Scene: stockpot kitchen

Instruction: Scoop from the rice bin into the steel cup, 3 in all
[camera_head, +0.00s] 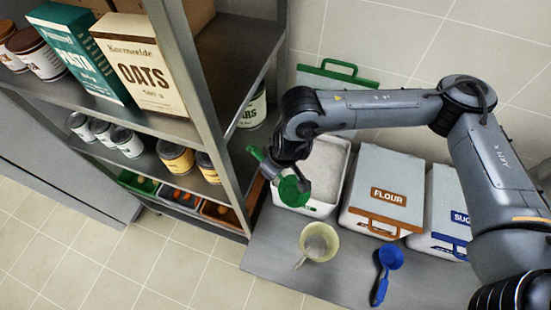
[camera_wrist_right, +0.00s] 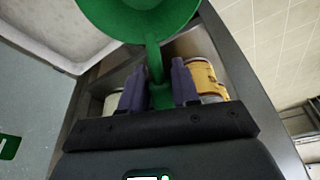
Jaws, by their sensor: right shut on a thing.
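My right gripper (camera_head: 272,170) is shut on the handle of a green scoop. The scoop's round bowl (camera_head: 293,191) is over the near left edge of the open rice bin (camera_head: 332,143), a white bin with pale contents. In the right wrist view, the fingers (camera_wrist_right: 158,88) clasp the green handle, with the scoop bowl (camera_wrist_right: 140,22) beyond them; I cannot tell whether it holds rice. A pale yellowish round cup (camera_head: 319,242) with a greyish inside and a thin handle stands on the counter in front of the bin; I see no clearly steel-coloured cup. My left gripper is out of view.
The flour bin (camera_head: 382,180) and blue-labelled bin (camera_head: 446,205) stand right of the rice bin. A blue scoop (camera_head: 390,258) lies in front. A metal shelf post (camera_head: 215,125) rises close on the left, with boxes and cans behind. The front counter (camera_head: 270,250) has free room.

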